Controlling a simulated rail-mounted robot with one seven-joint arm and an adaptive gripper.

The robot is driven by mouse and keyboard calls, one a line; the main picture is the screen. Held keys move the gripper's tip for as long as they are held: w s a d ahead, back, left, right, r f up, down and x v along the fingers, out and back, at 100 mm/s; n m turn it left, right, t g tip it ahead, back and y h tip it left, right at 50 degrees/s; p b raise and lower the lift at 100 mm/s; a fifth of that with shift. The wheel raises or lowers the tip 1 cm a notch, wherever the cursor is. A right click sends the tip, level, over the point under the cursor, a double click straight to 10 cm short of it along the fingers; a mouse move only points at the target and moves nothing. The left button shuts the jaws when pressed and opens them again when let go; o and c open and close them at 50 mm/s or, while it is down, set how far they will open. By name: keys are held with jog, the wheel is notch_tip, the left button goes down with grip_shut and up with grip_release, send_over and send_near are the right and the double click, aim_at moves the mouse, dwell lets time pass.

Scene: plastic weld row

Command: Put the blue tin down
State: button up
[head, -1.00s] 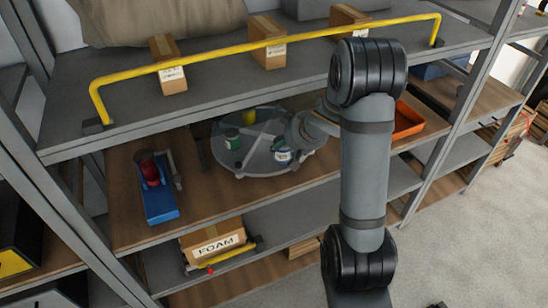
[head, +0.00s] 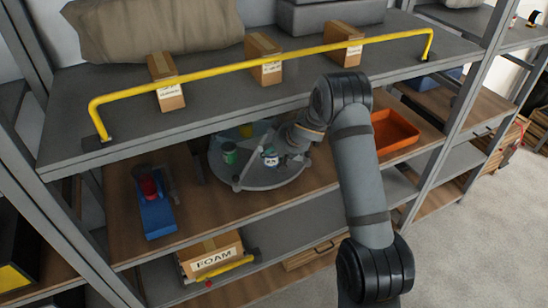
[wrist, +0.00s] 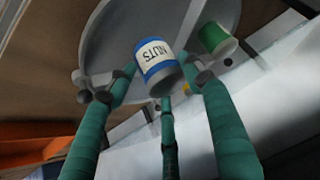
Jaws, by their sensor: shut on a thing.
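The blue tin (wrist: 157,66), white with blue bands and the word NUTS, is between the teal fingers of my gripper (wrist: 158,76), which is shut on it. In the head view the tin (head: 270,157) is over the front right part of the round grey turntable (head: 262,181) on the middle shelf. I cannot tell whether its base touches the turntable. My forearm and wrist hide part of the turntable's right side. A green tin (head: 230,152) stands to the left of the blue tin and also shows in the wrist view (wrist: 217,38).
A yellow thing (head: 246,130) is at the back of the turntable. The upper shelf and yellow rail (head: 275,66) are overhead. A blue stand with a red thing (head: 150,187) is at left, an orange tray (head: 394,133) at right.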

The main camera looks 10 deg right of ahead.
aim_at(277, 157)
jog(key=shift+w+f, duration=0.15)
jog(key=shift+w, duration=0.1)
jog(key=shift+f+b, duration=1.35)
jog(key=shift+f, duration=0.65)
jog(key=shift+f, duration=0.1)
jog(key=o, duration=1.4)
jog(key=shift+s+r, duration=0.2)
jog(key=shift+r, duration=0.2)
jog(key=p+v, duration=0.2)
jog(key=v, duration=0.9)
jog(key=shift+s+d, duration=0.15)
jog(key=shift+s, duration=0.05)
